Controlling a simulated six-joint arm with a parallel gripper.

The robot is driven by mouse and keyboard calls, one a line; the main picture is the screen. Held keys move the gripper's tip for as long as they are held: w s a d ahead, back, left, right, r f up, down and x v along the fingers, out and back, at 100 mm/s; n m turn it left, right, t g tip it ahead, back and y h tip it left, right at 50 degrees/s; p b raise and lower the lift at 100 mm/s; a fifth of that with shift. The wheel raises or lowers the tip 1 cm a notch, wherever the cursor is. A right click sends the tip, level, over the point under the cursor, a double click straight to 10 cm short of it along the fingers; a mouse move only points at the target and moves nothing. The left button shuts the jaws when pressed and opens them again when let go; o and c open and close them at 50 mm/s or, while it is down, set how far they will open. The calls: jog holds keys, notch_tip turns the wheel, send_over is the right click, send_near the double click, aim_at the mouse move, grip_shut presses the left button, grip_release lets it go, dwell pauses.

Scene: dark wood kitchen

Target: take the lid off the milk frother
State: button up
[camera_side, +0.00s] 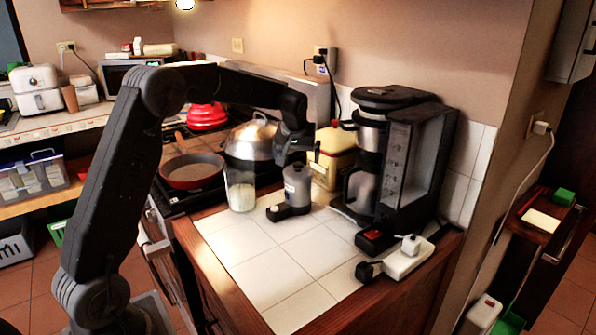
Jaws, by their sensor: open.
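The milk frother (298,187) is a small grey canister standing upright on a dark base on the white tiled counter. Its top is close below my gripper and partly hidden, so I cannot make out the lid clearly. My gripper (299,158) points down just above the frother's top. It is open, with nothing seen held in it. Whether the fingers touch the lid or stand around it cannot be told from this view.
A glass jar with white contents (241,190) stands close left of the frother. A black coffee maker (401,155) stands to the right, with a yellowish box (335,154) behind. A power strip (408,258) lies front right. The front tiles (265,270) are clear.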

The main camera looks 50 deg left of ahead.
aim_at(298, 163)
jog(key=shift+a+x, duration=0.1)
jog(key=shift+x, duration=1.25)
jog(key=shift+a+x, duration=0.15)
jog(key=shift+x, duration=1.15)
jog(key=shift+w+r, duration=0.1)
jog(key=shift+w, duration=0.05)
jog(key=shift+c, duration=0.5)
jog(key=c, duration=0.4)
